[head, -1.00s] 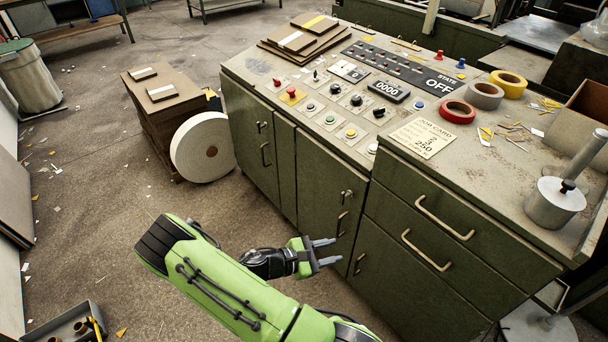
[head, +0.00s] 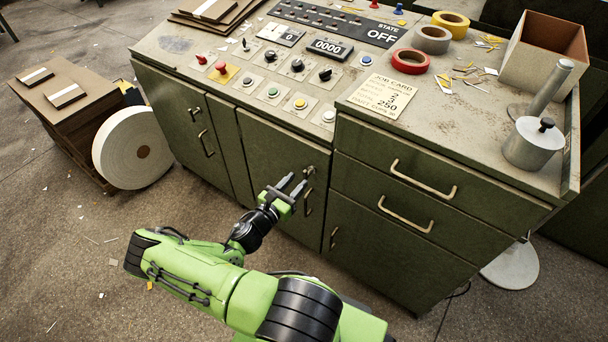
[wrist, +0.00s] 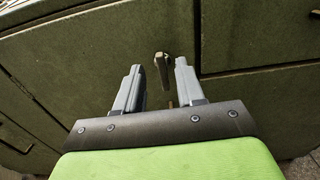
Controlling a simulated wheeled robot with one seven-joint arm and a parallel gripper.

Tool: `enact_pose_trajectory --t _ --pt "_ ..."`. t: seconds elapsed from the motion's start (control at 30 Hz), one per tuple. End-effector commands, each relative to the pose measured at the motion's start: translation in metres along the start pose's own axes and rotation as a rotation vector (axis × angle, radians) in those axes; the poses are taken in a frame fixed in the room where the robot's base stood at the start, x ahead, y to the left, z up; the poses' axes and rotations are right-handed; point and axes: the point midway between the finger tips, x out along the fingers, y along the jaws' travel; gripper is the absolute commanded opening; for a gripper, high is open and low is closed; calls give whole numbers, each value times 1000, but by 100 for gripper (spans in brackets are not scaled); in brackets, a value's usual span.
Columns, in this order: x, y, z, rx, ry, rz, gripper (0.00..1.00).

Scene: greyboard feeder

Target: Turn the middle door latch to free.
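The middle door latch (head: 309,171) is a small metal tab near the upper right corner of the green middle door (head: 268,150). In the wrist view the latch (wrist: 162,70) stands nearly upright, slightly tilted, between the fingertip lines and a little nearer the right finger. My gripper (head: 294,184) is open and empty, just in front of the door, to the left of and slightly below the latch in the head view. In the wrist view my gripper (wrist: 158,72) points at the door; I cannot tell whether the fingertips reach around the latch. Neither finger visibly touches it.
A pull handle (head: 307,202) sits just below the latch. The left door has its own latch (head: 196,110) and handle (head: 206,144). Drawer handles (head: 423,180) stick out at the right. A white roll (head: 133,147) stands at the left.

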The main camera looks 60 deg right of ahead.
Motion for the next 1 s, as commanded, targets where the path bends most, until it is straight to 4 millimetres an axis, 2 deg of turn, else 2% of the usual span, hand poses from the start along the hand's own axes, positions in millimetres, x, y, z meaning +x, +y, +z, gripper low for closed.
enact_pose_trajectory --t 0.1,0.23,0.37,0.57,0.83,1.0 --pt "28 -1 -2 3 -1 -4 38" --pt "47 0 -2 3 0 -3 38" --pt "54 0 0 2 0 0 38" --pt "54 0 0 1 1 0 38" --pt "54 0 0 1 1 0 0" --pt "54 0 0 3 1 0 0"
